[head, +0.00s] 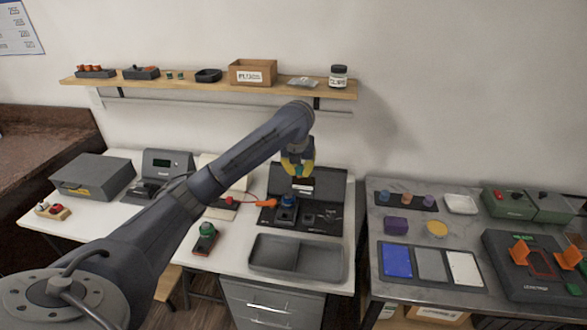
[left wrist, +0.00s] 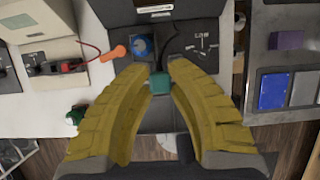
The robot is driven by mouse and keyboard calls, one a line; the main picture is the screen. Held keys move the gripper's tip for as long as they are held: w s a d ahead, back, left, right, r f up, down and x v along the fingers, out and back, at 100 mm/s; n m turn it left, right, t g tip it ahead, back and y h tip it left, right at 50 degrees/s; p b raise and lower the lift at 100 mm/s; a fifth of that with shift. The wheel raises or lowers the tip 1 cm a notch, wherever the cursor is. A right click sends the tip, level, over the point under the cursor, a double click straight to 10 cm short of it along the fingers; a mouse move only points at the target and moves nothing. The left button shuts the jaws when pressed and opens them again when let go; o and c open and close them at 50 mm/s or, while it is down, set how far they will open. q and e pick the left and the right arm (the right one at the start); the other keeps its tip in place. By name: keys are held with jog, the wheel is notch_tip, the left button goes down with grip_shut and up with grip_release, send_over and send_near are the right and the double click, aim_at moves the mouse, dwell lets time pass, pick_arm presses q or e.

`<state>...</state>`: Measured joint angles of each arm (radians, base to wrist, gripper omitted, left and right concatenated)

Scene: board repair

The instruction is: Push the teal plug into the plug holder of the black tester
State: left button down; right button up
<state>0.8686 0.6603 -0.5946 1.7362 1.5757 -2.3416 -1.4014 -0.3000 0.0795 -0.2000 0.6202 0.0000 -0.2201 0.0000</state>
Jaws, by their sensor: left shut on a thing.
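My left gripper (head: 297,170) is above the black tester (head: 328,190), over the white bench. In the left wrist view its yellow fingers (left wrist: 160,80) close at their tips on the teal plug (left wrist: 160,84). The plug appears in front of the tester's near edge in that view; its height above the tester is hard to tell. The tester has an upright back panel, a blue knob (head: 287,201) and a dark lower panel. I cannot clearly make out the plug holder; the plug and fingers may cover it. My right gripper is not in view.
A grey divided tray (head: 295,257) lies just in front of the tester. A shelf (head: 215,86) runs behind. A second grey table (head: 460,290) stands at right.

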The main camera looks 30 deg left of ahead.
pick_arm(q)
jog(key=shift+w+d, duration=0.4)
jog(key=shift+d, duration=0.4)
jog(key=shift+w+d, duration=0.35)
jog(key=shift+d, duration=0.45)
jog(key=shift+f, duration=8.4)
jog(key=shift+f, duration=1.1)
